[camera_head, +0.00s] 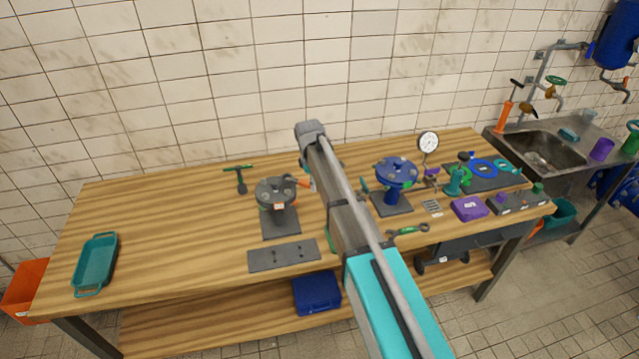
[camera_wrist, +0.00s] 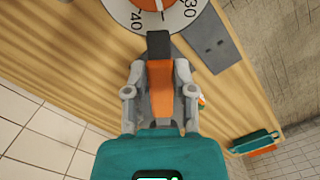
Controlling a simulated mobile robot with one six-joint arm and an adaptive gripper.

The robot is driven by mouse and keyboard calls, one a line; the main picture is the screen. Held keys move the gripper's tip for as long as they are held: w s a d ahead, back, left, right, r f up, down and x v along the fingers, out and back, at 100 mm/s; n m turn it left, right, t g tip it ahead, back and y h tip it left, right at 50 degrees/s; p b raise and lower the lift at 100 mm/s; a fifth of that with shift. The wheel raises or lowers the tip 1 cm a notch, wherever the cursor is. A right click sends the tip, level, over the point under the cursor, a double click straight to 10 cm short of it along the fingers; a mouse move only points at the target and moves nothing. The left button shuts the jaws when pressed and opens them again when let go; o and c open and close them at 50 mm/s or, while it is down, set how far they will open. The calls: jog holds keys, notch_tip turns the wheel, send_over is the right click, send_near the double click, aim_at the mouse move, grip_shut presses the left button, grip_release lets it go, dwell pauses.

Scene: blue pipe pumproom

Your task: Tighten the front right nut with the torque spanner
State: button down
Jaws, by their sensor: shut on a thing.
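My gripper (camera_wrist: 158,100) is shut on the orange handle (camera_wrist: 160,88) of what looks like the torque spanner, whose black end points away from the wrist. A round white dial (camera_wrist: 137,12) with an orange centre and numbers 30 and 40 lies just beyond that end; I cannot tell whether they touch. In the head view a bit of the orange spanner (camera_head: 297,182) reaches over the right of a grey flange (camera_head: 275,190) on a stand. Several nuts sit on this flange; which one the spanner meets is unclear. My arm hides the gripper in the head view.
A slotted dark plate (camera_head: 283,255) lies in front of the grey flange, a green-handled tool (camera_head: 239,177) behind left. A blue flange (camera_head: 396,170) stands right of my arm. A teal tray (camera_head: 95,262) is far left; bare wood lies between. The tiled wall is behind.

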jog(key=shift+f+b, duration=3.15)
jog(key=shift+f, duration=0.05)
jog(key=s+a+m, duration=0.4)
jog(key=s+m, duration=0.1)
jog(key=m, duration=0.2)
jog(key=shift+s+a+m, duration=0.15)
jog(key=shift+a+m, duration=0.25)
jog(key=shift+r, duration=0.1)
jog(key=shift+a, duration=0.15)
jog(key=shift+s+a+m+g+y, duration=0.15)
jog(key=shift+s+a+m+y, duration=0.1)
jog(key=shift+a+m, duration=0.7)
jog(key=shift+s+a+m+g+y, duration=0.2)
jog(key=shift+a+m, duration=0.5)
jog(key=shift+m, duration=0.45)
jog(key=shift+s+a, duration=0.15)
jog(key=shift+s, duration=0.15)
jog(key=shift+f+b, duration=0.75)
jog(key=shift+f, duration=0.1)
jog(key=shift+r, duration=0.15)
